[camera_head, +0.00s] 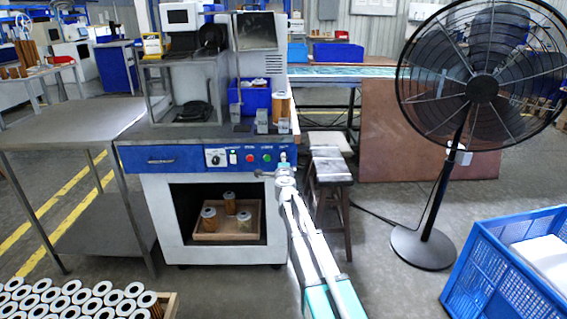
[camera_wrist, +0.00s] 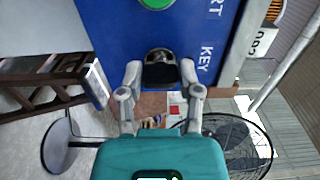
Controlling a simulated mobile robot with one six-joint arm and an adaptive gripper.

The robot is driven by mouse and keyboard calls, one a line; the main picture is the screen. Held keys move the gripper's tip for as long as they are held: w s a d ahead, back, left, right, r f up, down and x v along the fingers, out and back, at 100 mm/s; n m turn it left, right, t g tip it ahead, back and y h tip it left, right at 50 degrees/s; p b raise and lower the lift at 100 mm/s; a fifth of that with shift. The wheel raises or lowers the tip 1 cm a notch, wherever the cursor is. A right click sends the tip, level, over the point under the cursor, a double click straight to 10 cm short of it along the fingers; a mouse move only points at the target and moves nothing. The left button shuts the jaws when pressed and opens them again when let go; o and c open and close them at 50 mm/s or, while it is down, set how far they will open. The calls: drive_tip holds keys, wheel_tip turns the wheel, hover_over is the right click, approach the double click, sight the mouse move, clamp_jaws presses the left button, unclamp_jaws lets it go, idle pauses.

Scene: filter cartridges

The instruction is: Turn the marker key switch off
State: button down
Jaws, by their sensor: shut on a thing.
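The marker key switch (camera_wrist: 160,62) shows in the wrist view as a dark round knob on the blue panel, beside the printed word KEY. My gripper (camera_wrist: 160,74) has one finger on each side of its black key part and is shut on it. In the head view my gripper (camera_head: 284,168) reaches the right end of the blue control panel (camera_head: 185,160). The key switch is mostly hidden behind it there. I cannot tell the exact position of the key from these frames.
Left of my gripper on the panel are a green button (camera_head: 267,158), a red button (camera_head: 250,158) and a dial (camera_head: 215,158). A stool (camera_head: 331,165) stands close on the right. A large fan (camera_head: 481,90) and a blue crate (camera_head: 505,270) stand farther right.

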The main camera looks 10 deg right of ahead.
drive_tip(key=shift+c, duration=1.4)
unclamp_jaws()
drive_tip(key=shift+s, duration=0.15)
drive_tip(key=s+a, duration=0.1)
drive_tip(key=s, duration=1)
drive_tip(key=shift+s+a, duration=0.25)
drive_tip(key=shift+a, duration=0.1)
drive_tip(key=shift+a, duration=0.1)
